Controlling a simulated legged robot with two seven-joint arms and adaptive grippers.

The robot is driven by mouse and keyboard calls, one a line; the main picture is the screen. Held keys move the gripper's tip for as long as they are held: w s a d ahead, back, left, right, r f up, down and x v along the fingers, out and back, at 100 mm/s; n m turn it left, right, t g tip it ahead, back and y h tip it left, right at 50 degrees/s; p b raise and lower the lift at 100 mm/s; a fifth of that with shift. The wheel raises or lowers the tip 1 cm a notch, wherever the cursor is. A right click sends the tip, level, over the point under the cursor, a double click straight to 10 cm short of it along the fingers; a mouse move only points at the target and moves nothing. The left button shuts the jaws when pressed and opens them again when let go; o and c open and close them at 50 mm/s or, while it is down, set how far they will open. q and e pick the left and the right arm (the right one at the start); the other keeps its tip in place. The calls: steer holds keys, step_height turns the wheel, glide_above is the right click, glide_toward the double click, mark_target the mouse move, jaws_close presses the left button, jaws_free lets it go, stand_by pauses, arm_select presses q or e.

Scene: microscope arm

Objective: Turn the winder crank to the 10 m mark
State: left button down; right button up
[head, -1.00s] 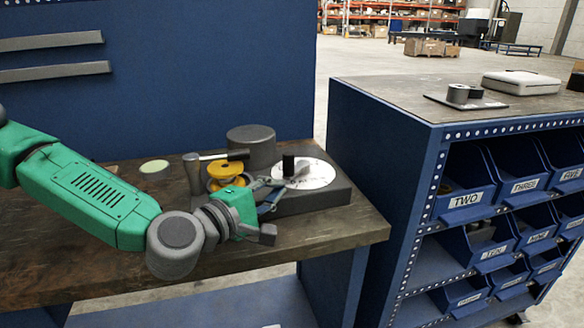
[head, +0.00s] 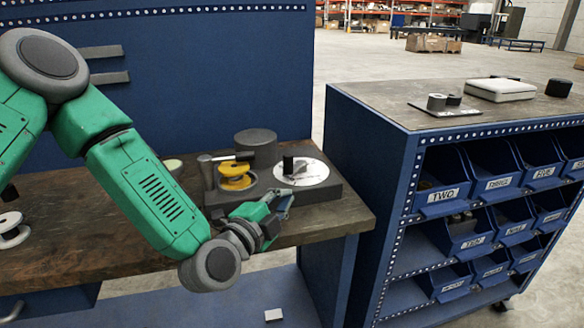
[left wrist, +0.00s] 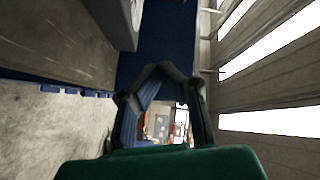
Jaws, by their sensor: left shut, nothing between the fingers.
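The winder (head: 320,194) is a dark grey base on the wooden bench near its right front corner. On it are a yellow spool (head: 234,177), a white marked dial (head: 313,172) and a black upright crank knob (head: 288,165) at the dial. The dial's marks are too small to read. My left gripper (head: 284,198) is shut and empty, in front of the winder near the dial's front edge; I cannot tell whether it touches. In the left wrist view the gripper's fingers (left wrist: 165,75) show with nothing between them. My right gripper is not in view.
A grey cylinder (head: 255,146) stands behind the winder. A white reel (head: 12,230) lies at the bench's left. A blue cabinet (head: 398,190) with labelled bins stands to the right, across a narrow gap. A small white block (head: 273,314) lies below the bench.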

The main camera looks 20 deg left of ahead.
arm_select(q)
steer(key=w+m, duration=0.1)
steer(key=w, duration=0.2)
steer(key=w+m, duration=0.1)
steer(key=w, duration=0.3)
steer(key=w+m, duration=0.2)
steer(key=w, duration=0.1)
steer(key=shift+w+a+r+b, duration=0.15)
steer(key=shift+w+a+b, duration=0.1)
steer(key=shift+b, duration=0.05)
steer(key=shift+w+a, duration=0.25)
steer(key=shift+a, duration=0.55)
steer(key=shift+d, duration=0.2)
